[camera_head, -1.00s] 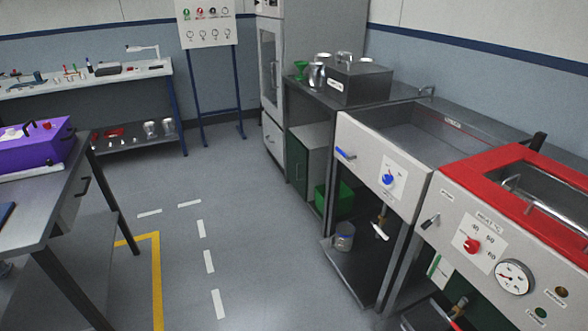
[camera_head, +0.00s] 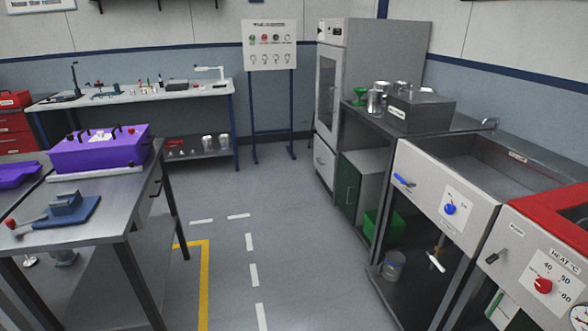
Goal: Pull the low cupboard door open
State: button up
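The low cupboard (camera_head: 368,172) is a pale grey box under the dark worktop, on the right side beyond the sink unit. Its dark green door (camera_head: 346,186) faces left toward the open floor and looks shut. A small handle seems to show on the door, but it is too small to make out well. My gripper is not in view.
A green crate (camera_head: 382,227) stands just nearer than the cupboard. The sink unit (camera_head: 440,195) and red-topped heat unit (camera_head: 560,230) line the right. A tall cabinet (camera_head: 330,110) stands beyond. A steel table (camera_head: 90,225) is at left; the floor (camera_head: 220,260) between is clear.

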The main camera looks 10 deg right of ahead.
aim_at(349, 178)
jog(key=i, duration=3.25)
jog(key=i+j+z, duration=0.2)
jog(key=i, duration=0.35)
jog(key=i+j+z, duration=0.1)
jog(key=i+z, duration=0.15)
jog(key=i, duration=0.3)
